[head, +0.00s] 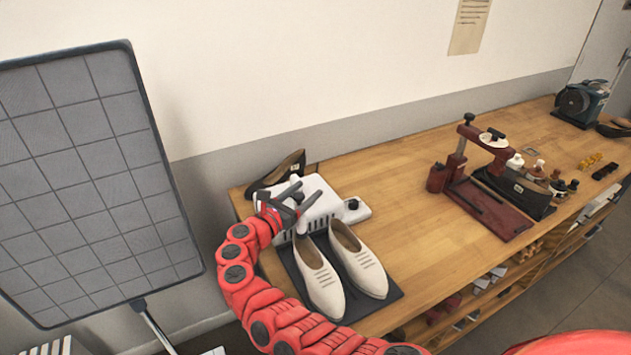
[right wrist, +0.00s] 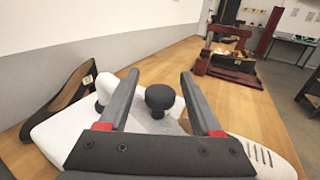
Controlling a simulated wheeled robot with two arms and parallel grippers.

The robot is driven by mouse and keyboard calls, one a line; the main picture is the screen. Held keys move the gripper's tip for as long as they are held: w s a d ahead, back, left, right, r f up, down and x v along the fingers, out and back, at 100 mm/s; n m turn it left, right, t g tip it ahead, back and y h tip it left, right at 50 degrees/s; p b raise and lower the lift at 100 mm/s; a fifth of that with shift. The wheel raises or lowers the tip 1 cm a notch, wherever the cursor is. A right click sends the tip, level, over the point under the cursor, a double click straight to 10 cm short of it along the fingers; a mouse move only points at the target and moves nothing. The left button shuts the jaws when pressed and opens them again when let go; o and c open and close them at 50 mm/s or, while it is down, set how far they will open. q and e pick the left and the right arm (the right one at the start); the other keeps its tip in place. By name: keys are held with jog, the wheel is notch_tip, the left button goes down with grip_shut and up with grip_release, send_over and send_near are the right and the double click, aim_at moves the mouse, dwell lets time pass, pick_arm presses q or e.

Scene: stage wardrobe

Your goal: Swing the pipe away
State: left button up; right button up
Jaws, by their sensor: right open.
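A white machine (head: 322,200) with a slotted front stands at the near left end of the bench. A black knob (head: 352,204) sits on its right end. My right gripper (head: 303,192) is open over the machine, covering part of it. In the right wrist view the knob (right wrist: 160,98) shows between the open fingers, and I see no contact. A rounded white piece (right wrist: 104,88) shows beside the left finger; I cannot tell whether it is the pipe. A pair of cream shoes (head: 340,270) stands in front on a dark mat (head: 392,297). My left gripper is not in view.
A dark shoe (head: 280,170) lies behind the machine by the wall. A grey gridded panel (head: 95,180) stands left of the bench (head: 410,205). A dark red press (head: 485,205) stands further right. The bench between is clear.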

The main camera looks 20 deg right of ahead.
jog(key=shift+w+d, duration=0.3)
jog(key=shift+d, duration=0.05)
jog(key=shift+s, duration=0.1)
jog(key=shift+c, duration=0.2)
grip_shut()
dwell(1.0)
